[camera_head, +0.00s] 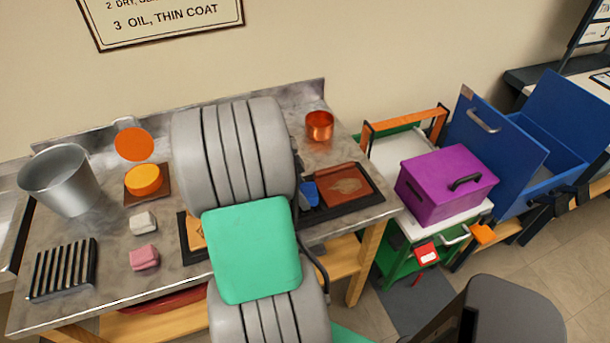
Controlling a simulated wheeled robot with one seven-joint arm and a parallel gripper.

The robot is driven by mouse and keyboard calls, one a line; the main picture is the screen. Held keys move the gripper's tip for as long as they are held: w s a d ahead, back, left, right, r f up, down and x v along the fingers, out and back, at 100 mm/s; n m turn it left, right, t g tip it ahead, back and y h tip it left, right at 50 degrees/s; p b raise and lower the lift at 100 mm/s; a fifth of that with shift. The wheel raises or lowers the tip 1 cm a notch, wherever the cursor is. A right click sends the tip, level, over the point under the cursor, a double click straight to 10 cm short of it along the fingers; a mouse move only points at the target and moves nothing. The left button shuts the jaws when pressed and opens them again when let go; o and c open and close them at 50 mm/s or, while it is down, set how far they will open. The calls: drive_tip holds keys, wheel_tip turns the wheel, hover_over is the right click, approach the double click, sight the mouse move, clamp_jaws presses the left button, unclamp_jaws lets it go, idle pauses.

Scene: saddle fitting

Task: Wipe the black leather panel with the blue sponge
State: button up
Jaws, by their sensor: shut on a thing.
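My grey ribbed arm with its green link crosses the middle of the view and hides my gripper. A blue piece (310,193), likely the blue sponge, shows at the right edge of the arm, over the dark tray (376,192). Its grip and contact are hidden. A brown panel (345,186) with a paler patch lies in the tray's right part. A tan panel (196,234) shows at its left end. The middle of the tray, and any black leather panel there, is hidden by the arm.
On the grey bench (110,260) stand a metal bucket (62,180), a slotted black rack (62,270), white (144,221) and pink (144,257) blocks, an orange-filled tin (144,180) and a copper cup (319,126). A purple box (440,190) stands on a cart to the right.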

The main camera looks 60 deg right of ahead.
drive_tip(key=shift+a+r+p, duration=0.1)
drive_tip(key=shift+r+p, duration=1.5)
drive_tip(key=shift+r, duration=1.25)
